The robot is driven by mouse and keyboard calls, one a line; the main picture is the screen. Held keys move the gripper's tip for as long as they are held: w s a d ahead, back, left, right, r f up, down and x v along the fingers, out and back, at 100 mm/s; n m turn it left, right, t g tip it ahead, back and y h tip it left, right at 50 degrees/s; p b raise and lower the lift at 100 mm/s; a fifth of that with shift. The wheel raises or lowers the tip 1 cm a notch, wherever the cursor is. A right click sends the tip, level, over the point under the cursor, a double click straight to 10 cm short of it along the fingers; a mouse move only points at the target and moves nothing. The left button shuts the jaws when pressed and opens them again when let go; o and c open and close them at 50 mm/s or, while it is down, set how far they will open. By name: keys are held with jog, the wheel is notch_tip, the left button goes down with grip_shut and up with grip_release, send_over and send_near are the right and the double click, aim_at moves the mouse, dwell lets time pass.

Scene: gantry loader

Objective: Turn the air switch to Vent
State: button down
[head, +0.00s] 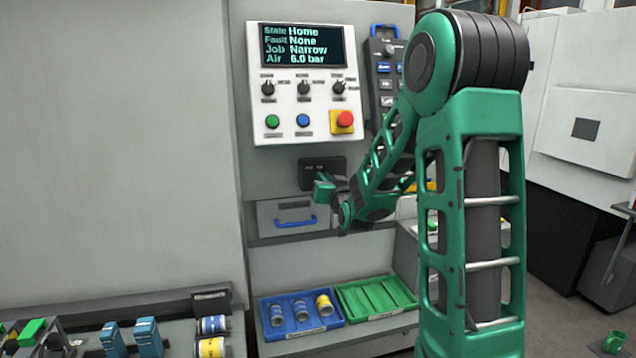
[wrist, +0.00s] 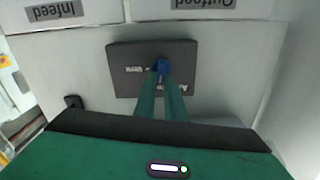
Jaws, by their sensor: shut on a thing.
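The air switch is a dark plate (wrist: 122,57) with a small blue knob (wrist: 162,65) at its middle. The plate shows upside down in the wrist view, with white lettering left and right of the knob that is hard to read. My gripper (wrist: 163,74) is shut on the blue knob; its green fingers hide part of the knob and plate, so I cannot tell which way it points. In the head view the dark switch plate (head: 310,165) is below the control panel, with my gripper (head: 322,185) against it. The display (head: 301,45) reads "Air 6.0 bar".
The control panel (head: 270,135) with knobs, buttons and a red stop button (head: 344,119) is just above. A drawer with a blue handle (head: 296,224) is below the switch. Blue (head: 292,330) and green (head: 375,297) trays sit lower down. A pendant (head: 384,75) hangs at right.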

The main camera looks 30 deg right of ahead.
jog(key=shift+d+f+m, duration=0.1)
jog(key=shift+f+m, duration=0.15)
jog(key=shift+m, duration=2.35)
jog(key=shift+d+f+m, duration=0.15)
jog(key=shift+f+m, duration=0.05)
jog(key=shift+m, duration=2.4)
jog(key=shift+d+f+m, duration=0.1)
jog(key=shift+f+m, duration=0.15)
jog(key=shift+m, duration=2.35)
jog(key=c, duration=1.8)
grip_release()
jog(key=shift+d, duration=0.15)
